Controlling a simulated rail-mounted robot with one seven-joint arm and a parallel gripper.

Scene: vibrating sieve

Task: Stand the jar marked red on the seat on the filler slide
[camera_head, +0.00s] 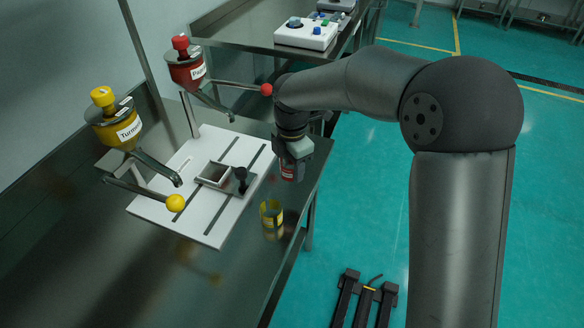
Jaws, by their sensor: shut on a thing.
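The jar marked red (289,174) hangs below my gripper (290,160), which is shut on it. The jar looks upright and is to the right of the white filler board, near the table's front edge; I cannot tell whether it touches the table. The seat (213,174) is a grey square holder on the slide (234,186), in the middle of the board (208,229). The seat looks empty. A black knob (241,174) stands on the slide beside the seat. My gripper's fingers are small and partly hidden by the wrist.
A jar marked yellow (271,216) stands on the steel table (190,285), right of the board. A yellow hopper (117,125) and a red hopper (186,66) stand behind the board, with a yellow-ball lever (175,203) and a red-ball lever (266,89). A control box (306,34) sits at the back.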

